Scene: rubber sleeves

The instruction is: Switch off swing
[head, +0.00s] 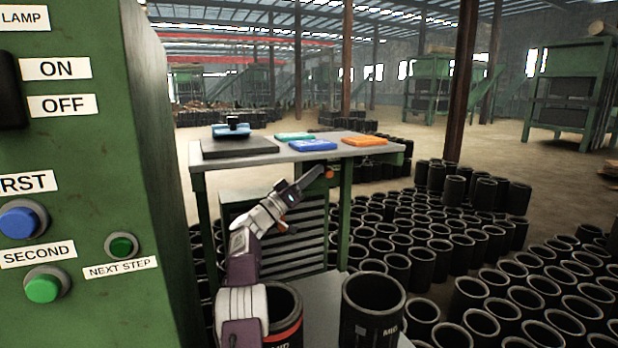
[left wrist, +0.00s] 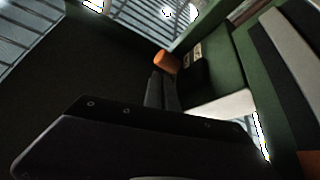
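No control labelled swing can be read in either view. The green control panel (head: 110,190) fills the left of the head view, with LAMP, ON, OFF, FIRST, SECOND and NEXT STEP labels. My left gripper (head: 307,180) is out in front of the table, right of the panel, its dark fingers close together with nothing seen between them. A small orange-red knob-like piece (head: 328,173) shows just past the fingertips. In the left wrist view, an orange round piece (left wrist: 165,62) lies just beyond the fingers (left wrist: 163,88); contact cannot be told. My right gripper is out of view.
A table (head: 270,155) behind the gripper bears a dark block with a blue-topped piece, and teal, blue and orange flat items. Black sleeves, one (head: 373,305) marked MID, stand in front. Many more sleeves (head: 480,240) cover the floor at right.

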